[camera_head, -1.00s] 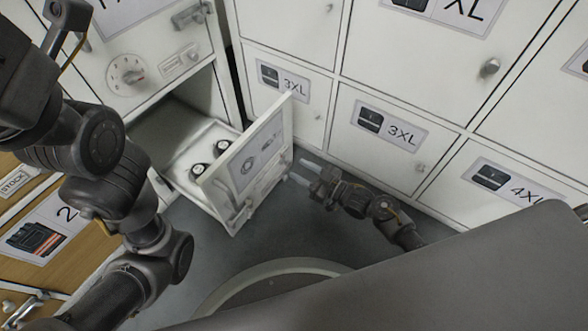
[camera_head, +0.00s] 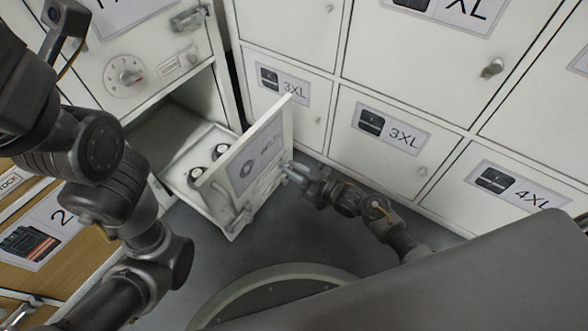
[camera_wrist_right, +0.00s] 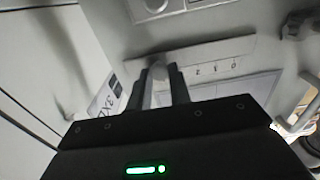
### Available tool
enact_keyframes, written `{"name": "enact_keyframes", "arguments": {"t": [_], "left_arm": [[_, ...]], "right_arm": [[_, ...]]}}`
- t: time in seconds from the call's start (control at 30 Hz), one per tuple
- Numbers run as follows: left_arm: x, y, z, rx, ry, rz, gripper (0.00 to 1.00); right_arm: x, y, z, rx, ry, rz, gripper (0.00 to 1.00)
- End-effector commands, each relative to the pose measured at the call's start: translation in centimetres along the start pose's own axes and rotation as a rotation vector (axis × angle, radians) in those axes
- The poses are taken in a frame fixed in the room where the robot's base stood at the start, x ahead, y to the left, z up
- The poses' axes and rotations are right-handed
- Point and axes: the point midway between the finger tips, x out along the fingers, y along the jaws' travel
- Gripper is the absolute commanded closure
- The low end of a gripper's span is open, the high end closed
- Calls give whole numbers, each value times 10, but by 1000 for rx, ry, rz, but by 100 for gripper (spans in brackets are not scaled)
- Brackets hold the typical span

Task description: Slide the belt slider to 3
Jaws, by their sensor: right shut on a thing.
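An open drawer, its white front (camera_head: 258,150) carrying a picture label, stands out from the lower left cabinet. My right gripper (camera_head: 290,172) is at the outer face of this front. In the right wrist view the belt slider shows as a pale strip (camera_wrist_right: 222,62) with a rounded knob (camera_wrist_right: 158,72) towards its left end. My right gripper's fingers (camera_wrist_right: 161,88) are shut on the knob, one on each side. Small marks stand along the strip right of the knob, too blurred to read surely. My left arm crosses the left side of the head view; its fingers do not show.
A dial (camera_head: 124,76) sits on the door above. White lockers marked 3XL (camera_head: 375,150) and 4XL stand close behind my right arm. A handle bar (camera_wrist_right: 298,122) is right of the slider.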

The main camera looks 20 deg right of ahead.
Motion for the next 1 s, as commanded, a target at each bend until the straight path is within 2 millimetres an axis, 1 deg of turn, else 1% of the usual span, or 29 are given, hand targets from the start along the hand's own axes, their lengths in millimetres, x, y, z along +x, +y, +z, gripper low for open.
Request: {"name": "enact_keyframes", "arguments": {"t": [0.17, 0.27, 0.4, 0.5, 0.67, 0.7, 0.8, 0.83, 1.0], "left_arm": [[1, 0, 0, 0, 0, 0, 18], [9, -1, 3, 0, -1, 2, 18], [19, 0, 6, -1, 0, 9, 18], [15, 0, 5, -1, -2, 12, 18], [12, 0, 6, 2, -10, 14, 18], [12, 0, 6, 2, -11, 14, 18], [12, 0, 6, 3, -12, 15, 18], [12, 0, 6, 3, -12, 15, 18], [12, 0, 6, 3, -12, 15, 18]], "right_arm": [[0, -1, 0, 0, 0, 0, 100], [0, -9, -3, 2, -1, -1, 100], [0, -26, -3, 2, -2, -1, 100], [0, -27, 0, 0, -1, 0, 100], [0, -26, 0, -1, 0, 0, 100], [0, -26, 0, 0, 0, 0, 75], [0, -26, 0, 0, 0, 0, 62], [0, -26, 0, 0, 0, 0, 58], [0, -26, 0, 0, 0, 0, 58]]}}
